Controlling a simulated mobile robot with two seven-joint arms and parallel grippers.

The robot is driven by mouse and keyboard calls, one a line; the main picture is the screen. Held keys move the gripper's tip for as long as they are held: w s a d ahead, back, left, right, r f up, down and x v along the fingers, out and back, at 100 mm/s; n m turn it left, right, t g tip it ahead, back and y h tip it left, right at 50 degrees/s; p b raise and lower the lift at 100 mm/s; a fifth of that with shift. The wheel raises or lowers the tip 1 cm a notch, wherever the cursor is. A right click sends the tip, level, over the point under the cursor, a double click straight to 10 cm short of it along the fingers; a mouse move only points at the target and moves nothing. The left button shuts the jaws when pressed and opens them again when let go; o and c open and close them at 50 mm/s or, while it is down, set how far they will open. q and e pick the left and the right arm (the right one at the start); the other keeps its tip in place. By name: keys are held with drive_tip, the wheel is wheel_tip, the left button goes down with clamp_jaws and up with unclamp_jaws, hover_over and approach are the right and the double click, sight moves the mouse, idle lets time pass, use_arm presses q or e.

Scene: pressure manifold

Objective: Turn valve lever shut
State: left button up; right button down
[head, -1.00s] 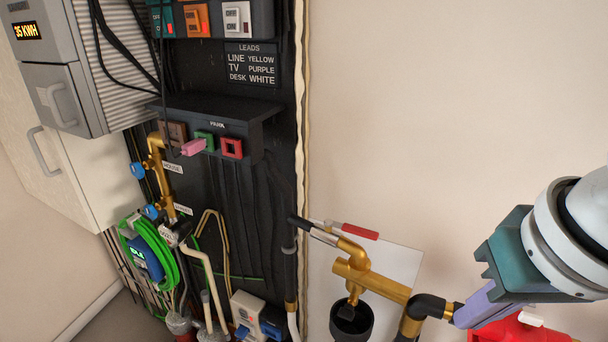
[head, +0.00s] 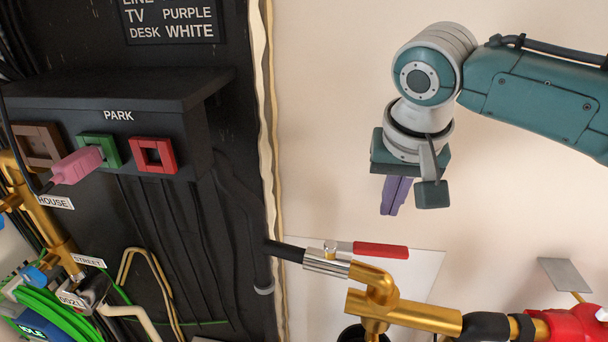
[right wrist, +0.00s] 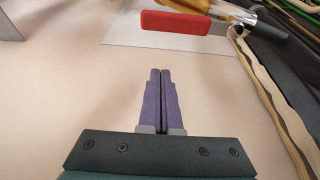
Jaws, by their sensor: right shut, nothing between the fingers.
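The valve lever has a red handle (head: 380,250) and lies along its silver valve body (head: 327,262), pointing right, nearly in line with the black hose and the brass pipe (head: 402,312). In the right wrist view the red handle (right wrist: 175,24) is at the top, beyond my fingertips. My right gripper (head: 390,212) is shut and empty, its purple fingers pointing down, above the lever and apart from it. In the right wrist view its two fingers (right wrist: 160,72) are together. My left gripper is not in view.
A white plate (head: 425,275) is on the wall behind the valve. A red fitting (head: 575,322) is at the lower right. A black panel with a shelf (head: 110,90), a pink plug (head: 77,166) and sockets stands at left. The wall between is clear.

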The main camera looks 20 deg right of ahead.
sight(366, 249)
drive_tip(key=s+a+f+p, duration=0.2)
drive_tip(key=p, duration=0.1)
drive_tip(key=shift+s, duration=0.35)
drive_tip(key=shift+d, duration=0.1)
drive_tip(key=shift+s+m+p, duration=0.25)
drive_tip(key=shift+m+p, duration=0.05)
drive_tip(key=shift+p, duration=0.05)
